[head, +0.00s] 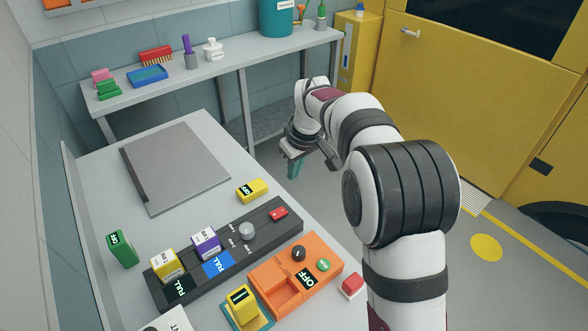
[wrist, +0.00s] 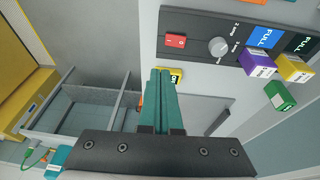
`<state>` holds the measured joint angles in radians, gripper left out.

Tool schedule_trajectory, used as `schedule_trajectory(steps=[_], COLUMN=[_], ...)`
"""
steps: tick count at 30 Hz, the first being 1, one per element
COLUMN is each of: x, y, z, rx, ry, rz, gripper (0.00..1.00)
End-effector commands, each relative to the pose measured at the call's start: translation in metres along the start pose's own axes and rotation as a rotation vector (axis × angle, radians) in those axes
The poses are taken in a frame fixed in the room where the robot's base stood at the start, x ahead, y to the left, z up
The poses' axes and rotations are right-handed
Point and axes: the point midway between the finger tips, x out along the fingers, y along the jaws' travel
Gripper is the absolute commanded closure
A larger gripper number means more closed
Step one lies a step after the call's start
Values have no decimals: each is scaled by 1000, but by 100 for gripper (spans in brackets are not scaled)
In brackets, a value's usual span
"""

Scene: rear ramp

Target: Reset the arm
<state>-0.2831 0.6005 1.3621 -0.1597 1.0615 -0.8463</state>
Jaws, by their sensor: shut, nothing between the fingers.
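My gripper (head: 295,169) hangs past the far right edge of the grey table (head: 95,190), over the gap before the yellow vehicle. Its teal fingers point down, shut and empty. In the wrist view the closed fingers (wrist: 160,74) stand in the middle and cover part of a yellow block. My arm reaches up from the lower right of the head view and bends toward the back. Nothing touches the gripper.
A dark panel (head: 190,280) carries a knob, a red switch, and yellow and purple blocks. An orange box (head: 322,255), yellow OFF block (head: 252,190), green block (head: 122,248) and flat grey plate (head: 180,165) are on the table. A shelf (head: 225,62) stands behind.

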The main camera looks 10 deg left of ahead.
Motion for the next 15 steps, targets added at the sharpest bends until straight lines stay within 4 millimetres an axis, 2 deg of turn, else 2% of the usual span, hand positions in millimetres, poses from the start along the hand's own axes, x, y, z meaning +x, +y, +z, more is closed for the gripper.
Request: schedule_trajectory(steps=[8, 10, 11, 13, 14, 15], x=[-1, -15, -27, -63, -79, -98], y=[0, -1, -3, -12, -20, -33], z=[1, 14, 26, 70, 94, 129], rx=[5, 59, 107, 278, 370, 497], ry=[-1, -10, -18, -49, -68, -94], rz=[-1, -3, -6, -15, -20, -24], gripper=[100, 100, 100, 100, 100, 100])
